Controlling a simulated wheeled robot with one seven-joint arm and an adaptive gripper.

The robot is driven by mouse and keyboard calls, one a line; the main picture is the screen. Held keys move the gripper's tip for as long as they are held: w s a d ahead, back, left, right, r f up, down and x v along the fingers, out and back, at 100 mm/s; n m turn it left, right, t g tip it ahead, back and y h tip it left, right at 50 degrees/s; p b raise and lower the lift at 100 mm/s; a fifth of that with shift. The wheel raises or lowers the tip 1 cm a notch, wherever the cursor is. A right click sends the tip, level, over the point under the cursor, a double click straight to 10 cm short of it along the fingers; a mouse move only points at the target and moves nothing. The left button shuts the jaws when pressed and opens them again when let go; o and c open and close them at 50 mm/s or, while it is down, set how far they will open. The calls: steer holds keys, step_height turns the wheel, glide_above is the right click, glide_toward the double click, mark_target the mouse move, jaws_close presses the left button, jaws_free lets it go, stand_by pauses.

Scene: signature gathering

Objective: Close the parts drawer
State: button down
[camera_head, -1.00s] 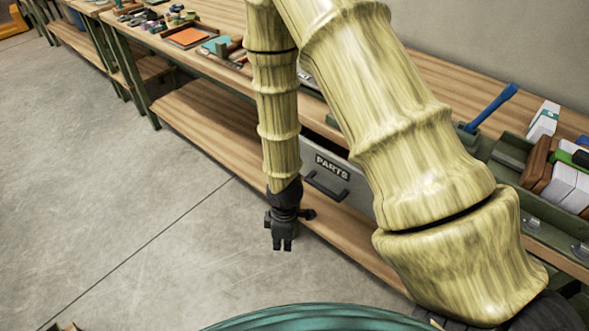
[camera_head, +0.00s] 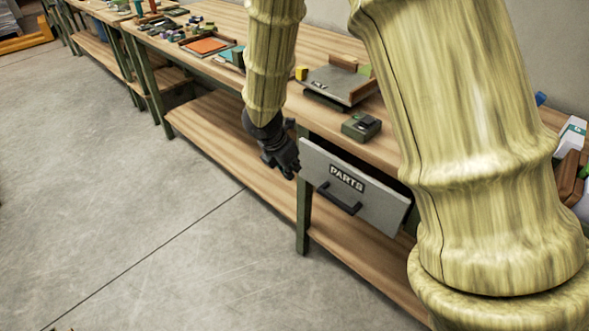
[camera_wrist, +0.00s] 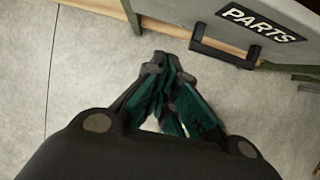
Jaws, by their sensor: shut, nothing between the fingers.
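The parts drawer (camera_head: 375,207) has a grey front with a black "PARTS" label and a dark bar handle (camera_head: 339,198). It sits under the workbench top, and a dark gap shows behind the upper edge of its front. My gripper (camera_head: 292,172) is shut and empty, just left of the drawer front's left end. In the wrist view my gripper (camera_wrist: 172,75) points toward the floor side of the drawer front (camera_wrist: 285,22), with the handle (camera_wrist: 225,52) ahead and to the right. I cannot tell whether the gripper touches the front.
The wooden workbench (camera_head: 325,125) holds a grey tray (camera_head: 342,84), a small dark green box (camera_head: 361,127) and an orange-topped tray (camera_head: 207,46). A lower shelf (camera_head: 220,130) runs beneath. My arm hides part of the bench. The concrete floor (camera_head: 110,190) at left is clear.

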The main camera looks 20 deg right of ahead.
mark_target(315, 175)
steer(key=w+d+f, duration=0.1)
steer(key=d+f, duration=0.3)
steer(key=f, duration=0.1)
steer(key=w+d+f, duration=0.1)
steer(key=d+f, duration=0.1)
steer(key=shift+w+d+f, duration=0.2)
steer(key=shift+w, duration=0.1)
stand_by(0.3)
steer(key=shift+w+d+r+p, duration=0.1)
steer(key=shift+w+d+p, duration=0.1)
steer(key=shift+d+p, duration=0.25)
steer(key=shift+w+d+r+p, duration=0.1)
steer(key=shift+w+d+p, duration=0.05)
steer(key=shift+d+p, duration=0.3)
steer(key=shift+w+d+f, duration=0.2)
steer(key=shift+d+f, duration=0.05)
steer(key=shift+d, duration=0.1)
steer(key=shift+a, duration=0.1)
